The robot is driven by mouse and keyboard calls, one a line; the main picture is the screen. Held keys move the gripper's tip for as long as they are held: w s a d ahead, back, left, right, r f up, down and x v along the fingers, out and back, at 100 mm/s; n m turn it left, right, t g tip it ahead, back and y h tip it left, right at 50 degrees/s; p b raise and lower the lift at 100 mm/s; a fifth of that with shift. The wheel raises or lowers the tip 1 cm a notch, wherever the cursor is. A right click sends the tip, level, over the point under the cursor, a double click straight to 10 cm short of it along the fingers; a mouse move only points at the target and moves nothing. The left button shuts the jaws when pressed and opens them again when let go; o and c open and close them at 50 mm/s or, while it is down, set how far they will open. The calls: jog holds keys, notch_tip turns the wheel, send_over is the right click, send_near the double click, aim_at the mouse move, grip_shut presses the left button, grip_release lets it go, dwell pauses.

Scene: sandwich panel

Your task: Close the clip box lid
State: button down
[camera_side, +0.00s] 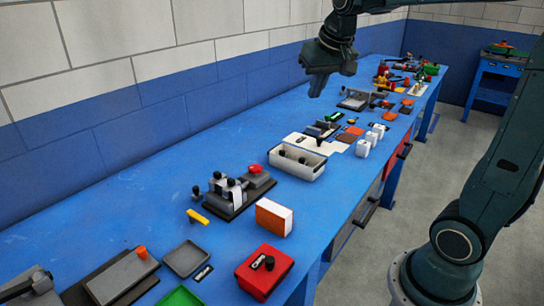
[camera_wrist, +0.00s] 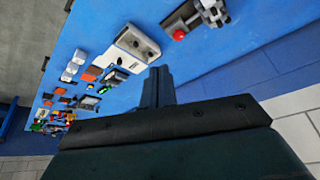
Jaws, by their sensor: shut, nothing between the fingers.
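My gripper (camera_side: 316,88) hangs high above the blue bench toward its back edge, shut and empty. In the wrist view my gripper (camera_wrist: 157,82) shows its fingers together, with nothing between them. A white open-topped box (camera_side: 297,163) with dark knobs sits mid-bench, below and nearer the side camera than the gripper; it also shows in the wrist view (camera_wrist: 139,43). A red box (camera_side: 262,274) with a black fitting on top stands at the near front edge. I cannot tell which of these is the clip box, and no raised lid is clearly seen.
A dark fixture with grey blocks and a red button (camera_side: 255,169) stands nearer than the white box. An orange-and-white block (camera_side: 274,217), a grey tray (camera_side: 186,259) and several small white blocks lie around. The bench strip along the wall is clear.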

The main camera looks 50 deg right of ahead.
jog(key=w+d+f+m+g, duration=0.1)
jog(key=w+d+f+m, duration=0.1)
jog(key=w+d, duration=0.55)
jog(key=m+g+h, duration=0.1)
jog(key=m+g, duration=0.1)
jog(key=m, duration=0.5)
send_over(310, 140)
jog(key=s, duration=0.5)
notch_tip(310, 140, down, 17)
jog(key=shift+w+d, duration=0.2)
jog(key=shift+d, duration=0.15)
jog(key=s+x, duration=0.1)
jog(key=x, duration=0.9)
jog(key=shift+s+a+r, duration=0.1)
jog(key=shift+s+a, duration=0.05)
jog(key=shift+a, duration=1.55)
